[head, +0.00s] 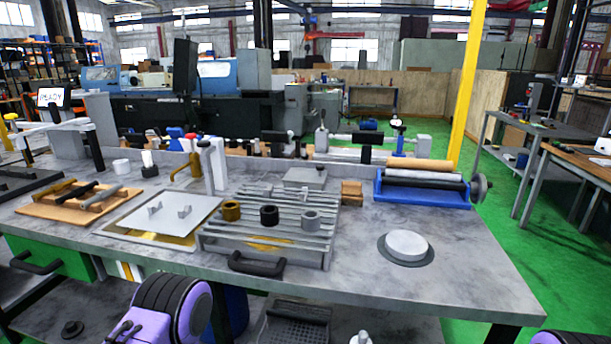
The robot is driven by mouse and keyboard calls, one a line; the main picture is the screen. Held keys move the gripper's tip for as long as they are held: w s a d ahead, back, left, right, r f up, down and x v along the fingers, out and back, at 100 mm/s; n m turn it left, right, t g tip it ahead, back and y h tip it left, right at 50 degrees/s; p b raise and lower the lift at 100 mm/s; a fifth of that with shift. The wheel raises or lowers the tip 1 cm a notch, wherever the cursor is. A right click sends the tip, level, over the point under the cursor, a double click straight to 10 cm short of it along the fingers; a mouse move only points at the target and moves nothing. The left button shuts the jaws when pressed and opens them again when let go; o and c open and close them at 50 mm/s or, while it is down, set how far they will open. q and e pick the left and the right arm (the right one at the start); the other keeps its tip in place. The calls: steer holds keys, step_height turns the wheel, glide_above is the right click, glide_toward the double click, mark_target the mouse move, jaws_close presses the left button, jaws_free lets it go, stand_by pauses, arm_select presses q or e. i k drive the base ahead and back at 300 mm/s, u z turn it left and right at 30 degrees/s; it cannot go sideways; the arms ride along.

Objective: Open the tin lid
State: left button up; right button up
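A low round tin-like object (407,245) with a pale flat top sits on the right part of the grey workbench. A wider dark grey disc or rim (384,252) surrounds its base. The pale top looks level, and I cannot tell where a lid seam runs. Nothing touches it. Purple and black parts of my own arms show at the lower left and the lower right corner, well apart from the tin. Neither gripper's fingertips can be made out in the head view.
The grey workbench (470,282) is clear around the tin. A blue stand with rollers (423,197) is behind it. A slatted plate (230,246) with several rings and a black handle lies to its left. Further left is a flat plate with two small handles (140,222).

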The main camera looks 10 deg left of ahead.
mark_target(311, 176)
steer(key=z, duration=3.5)
steer(key=k, duration=1.25)
steer(key=u, duration=1.5)
